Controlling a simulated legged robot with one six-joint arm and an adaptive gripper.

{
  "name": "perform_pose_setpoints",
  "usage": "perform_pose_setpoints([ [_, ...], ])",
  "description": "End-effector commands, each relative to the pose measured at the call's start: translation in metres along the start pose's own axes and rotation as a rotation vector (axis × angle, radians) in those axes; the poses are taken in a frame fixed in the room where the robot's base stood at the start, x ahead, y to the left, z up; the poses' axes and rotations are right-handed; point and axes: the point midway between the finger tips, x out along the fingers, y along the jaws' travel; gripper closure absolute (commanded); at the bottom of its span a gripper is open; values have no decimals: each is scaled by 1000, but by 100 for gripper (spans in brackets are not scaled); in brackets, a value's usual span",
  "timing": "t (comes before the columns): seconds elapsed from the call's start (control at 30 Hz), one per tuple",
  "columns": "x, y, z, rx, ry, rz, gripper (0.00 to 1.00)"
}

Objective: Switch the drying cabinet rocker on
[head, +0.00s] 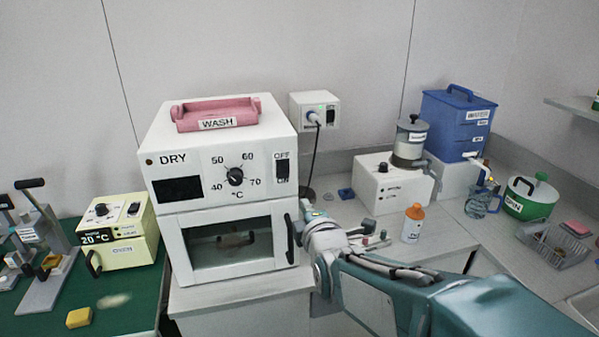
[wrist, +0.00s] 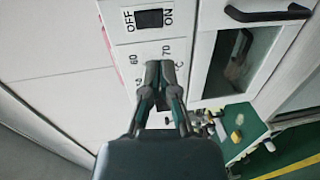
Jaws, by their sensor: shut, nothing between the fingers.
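The white drying cabinet (head: 220,150), marked DRY, stands on the counter in the head view. Its dark rocker (head: 283,170) is at the upper right of the front panel, between the OFF and ON marks. In the wrist view the rocker (wrist: 150,19) shows at the top, with the picture turned. I cannot tell which side is pressed. My gripper (wrist: 160,67) is shut and empty, its tips over the temperature scale in the wrist view, apart from the rocker. In the head view my gripper (head: 306,208) is by the cabinet's right edge, below the rocker, partly hidden by my arm.
The dial (head: 235,176) sits left of the rocker. The door handle (head: 290,240) is below it. A pink WASH tray (head: 215,114) lies on top. A wall socket (head: 314,112) with a plug and cable is behind right. An orange-capped bottle (head: 412,224) stands at right.

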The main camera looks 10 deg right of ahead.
Motion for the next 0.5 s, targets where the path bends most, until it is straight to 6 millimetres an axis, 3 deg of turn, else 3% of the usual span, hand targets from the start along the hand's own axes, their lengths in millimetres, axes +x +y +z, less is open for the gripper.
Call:
perform_pose_setpoints([
  [0.33,1,1,0,-4,1,4,100],
  [0.5,15,0,3,0,0,2,100],
])
